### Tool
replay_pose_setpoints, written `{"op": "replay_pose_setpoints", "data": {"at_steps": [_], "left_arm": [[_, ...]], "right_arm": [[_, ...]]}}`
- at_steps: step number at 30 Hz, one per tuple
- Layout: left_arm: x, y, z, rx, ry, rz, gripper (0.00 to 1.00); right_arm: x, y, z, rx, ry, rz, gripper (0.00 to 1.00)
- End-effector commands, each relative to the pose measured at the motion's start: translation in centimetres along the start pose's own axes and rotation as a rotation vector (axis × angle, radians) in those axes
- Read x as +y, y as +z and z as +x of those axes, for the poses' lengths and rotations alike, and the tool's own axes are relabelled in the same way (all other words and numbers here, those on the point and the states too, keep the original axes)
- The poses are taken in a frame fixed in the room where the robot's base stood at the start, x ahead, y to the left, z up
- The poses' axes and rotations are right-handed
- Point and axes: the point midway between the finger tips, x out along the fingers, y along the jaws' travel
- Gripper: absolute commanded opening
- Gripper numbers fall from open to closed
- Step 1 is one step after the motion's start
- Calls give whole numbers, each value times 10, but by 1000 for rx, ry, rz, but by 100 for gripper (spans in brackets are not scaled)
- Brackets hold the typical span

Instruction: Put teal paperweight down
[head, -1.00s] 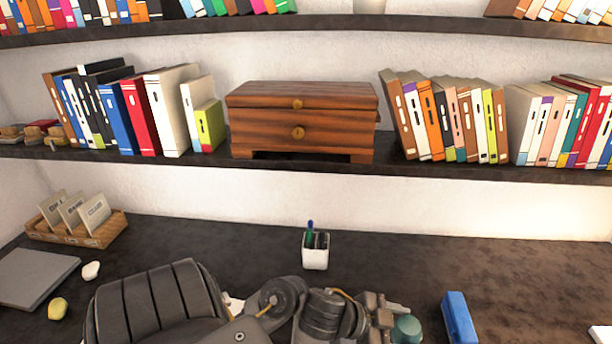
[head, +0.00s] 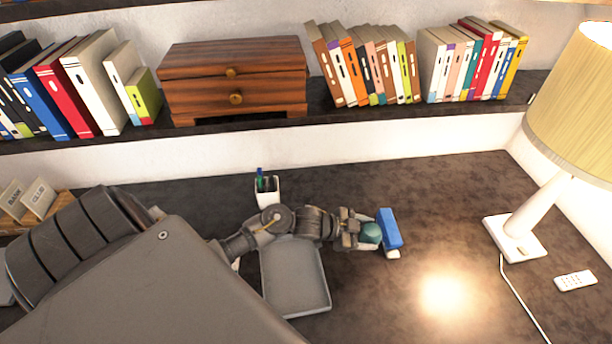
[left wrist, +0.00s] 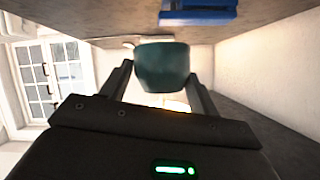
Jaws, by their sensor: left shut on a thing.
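The teal paperweight (head: 371,233) is a small rounded piece at the end of my left arm in the head view. My left gripper (head: 362,236) is shut on it. In the left wrist view the paperweight (left wrist: 162,67) sits between the two fingers of the left gripper (left wrist: 160,85). The dark desk (head: 420,200) lies below; I cannot tell whether the paperweight touches it. A blue object (head: 389,228) is just right of the paperweight, and it also shows at the top of the left wrist view (left wrist: 198,12). My right gripper is not in view.
A grey tray (head: 296,285) lies on the desk below my left forearm. A white pen cup (head: 267,190) stands behind the arm. A lamp (head: 518,235) and a white remote (head: 575,281) are at the right. The desk between the blue object and the lamp is clear.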

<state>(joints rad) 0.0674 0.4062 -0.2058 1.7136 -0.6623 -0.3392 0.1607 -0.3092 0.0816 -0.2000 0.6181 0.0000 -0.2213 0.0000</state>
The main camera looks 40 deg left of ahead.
Motion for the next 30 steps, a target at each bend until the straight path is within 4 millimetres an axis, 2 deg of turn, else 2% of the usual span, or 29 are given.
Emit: {"op": "replay_pose_setpoints", "data": {"at_steps": [5,12,18,23,30], "left_arm": [[-22,31,0,-2,-6,3,26],[-68,83,-7,-1,-7,2,26],[-79,117,-1,1,-4,1,26],[-87,129,-1,1,-4,1,26],[-89,130,-2,1,-3,0,26]], "right_arm": [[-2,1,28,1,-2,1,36],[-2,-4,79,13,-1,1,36],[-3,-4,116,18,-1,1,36],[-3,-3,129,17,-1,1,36],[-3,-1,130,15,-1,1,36]]}}
